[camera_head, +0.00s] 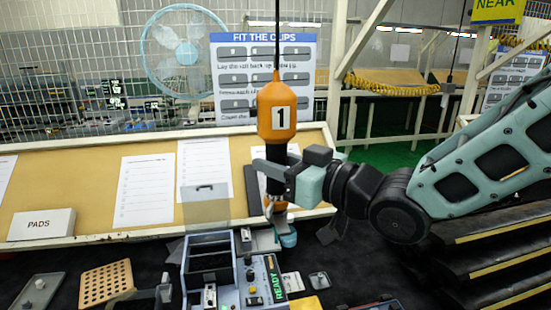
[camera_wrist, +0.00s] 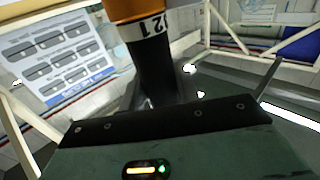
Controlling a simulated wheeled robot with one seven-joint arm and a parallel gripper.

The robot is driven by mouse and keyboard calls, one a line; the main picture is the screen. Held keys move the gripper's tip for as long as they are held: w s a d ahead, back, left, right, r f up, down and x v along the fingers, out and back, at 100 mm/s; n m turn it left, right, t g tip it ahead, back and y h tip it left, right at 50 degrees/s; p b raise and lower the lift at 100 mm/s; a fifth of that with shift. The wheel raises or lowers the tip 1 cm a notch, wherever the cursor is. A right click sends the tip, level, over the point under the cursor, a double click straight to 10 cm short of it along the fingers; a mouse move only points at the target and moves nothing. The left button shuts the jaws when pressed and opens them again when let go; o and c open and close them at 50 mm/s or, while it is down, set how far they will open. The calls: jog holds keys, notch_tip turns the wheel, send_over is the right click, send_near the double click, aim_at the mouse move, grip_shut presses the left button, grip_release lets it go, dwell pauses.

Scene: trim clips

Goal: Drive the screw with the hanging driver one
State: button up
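The hanging driver (camera_head: 277,105) is orange with a white label "1" and hangs upright from a dark cable. Its lower body is black, with an orange and silver end below. My gripper (camera_head: 272,178) is at the black part, one finger crossing in front of it. In the wrist view the driver's black body (camera_wrist: 155,72) stands just beyond my gripper's dark plate. A thin finger (camera_wrist: 264,80) on the right stands apart from it, so the gripper looks open around or beside the driver. The fixture (camera_head: 228,285) with a green "READY" display is below. I cannot make out the screw.
A perforated tan block (camera_head: 106,283) and a grey tray (camera_head: 38,291) lie left of the fixture. A white "PADS" box (camera_head: 41,225) and paper sheets (camera_head: 146,190) are on the sloped board behind. Dark stepped slats (camera_head: 500,265) are at the right.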

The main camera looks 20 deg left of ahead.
jog(key=shift+r, duration=0.1)
grip_shut()
jog(key=shift+b, duration=0.3)
jog(key=s+a+b, duration=0.3)
jog(key=a+b, duration=0.3)
jog(key=a, duration=1.1)
notch_tip(320, 180, down, 22)
jog(key=b, duration=2)
jog(key=shift+b, duration=0.35)
jog(key=shift+w+d+f, duration=0.1)
jog(key=shift+f, duration=0.2)
jog(key=shift+r, duration=0.1)
